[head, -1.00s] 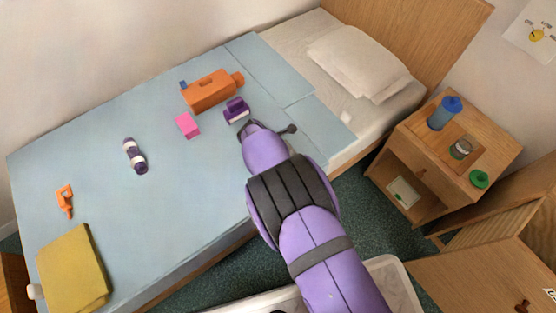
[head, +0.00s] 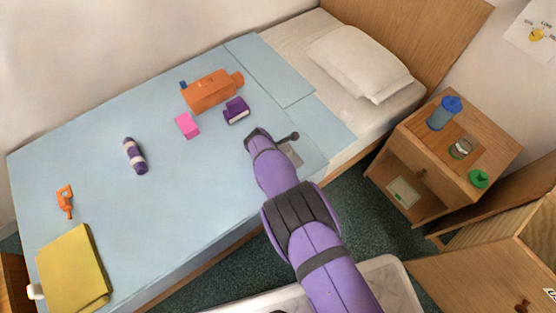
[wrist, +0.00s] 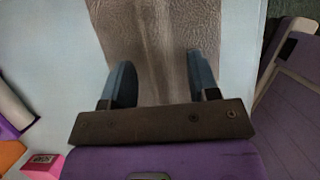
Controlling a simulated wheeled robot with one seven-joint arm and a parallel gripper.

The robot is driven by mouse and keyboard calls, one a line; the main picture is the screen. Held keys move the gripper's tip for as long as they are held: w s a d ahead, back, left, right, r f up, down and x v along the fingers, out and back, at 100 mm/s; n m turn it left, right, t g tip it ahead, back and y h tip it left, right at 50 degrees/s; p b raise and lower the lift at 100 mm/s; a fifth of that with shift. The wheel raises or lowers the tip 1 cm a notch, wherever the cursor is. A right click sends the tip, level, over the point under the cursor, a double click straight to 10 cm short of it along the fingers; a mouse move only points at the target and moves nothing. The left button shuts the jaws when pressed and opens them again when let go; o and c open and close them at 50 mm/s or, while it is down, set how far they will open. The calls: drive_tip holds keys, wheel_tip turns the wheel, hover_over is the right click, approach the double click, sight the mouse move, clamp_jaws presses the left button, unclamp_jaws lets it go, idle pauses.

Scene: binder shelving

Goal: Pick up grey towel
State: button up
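The grey towel (wrist: 165,28), brownish grey and textured, lies flat on the blue bed cover and runs up out of the top of the wrist view. A small grey patch of it (head: 292,153) shows beside my arm in the head view; the arm hides the rest. My gripper (wrist: 160,75) is open, its two fingers apart over the near part of the towel. I see nothing clamped between them, and I cannot tell whether the fingertips touch the cloth. In the head view my gripper (head: 274,136) is over the bed's near side.
A purple box (head: 236,111), pink cube (head: 187,125) and orange case (head: 211,92) lie left of my gripper. A striped bottle (head: 135,156), orange tool (head: 65,201) and yellow folded item (head: 73,270) are farther left. A wooden nightstand (head: 404,138) stands right.

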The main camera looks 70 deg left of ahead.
drive_tip(key=c, duration=0.9)
drive_tip(key=shift+c, duration=0.2)
drive_tip(key=shift+r, duration=0.1)
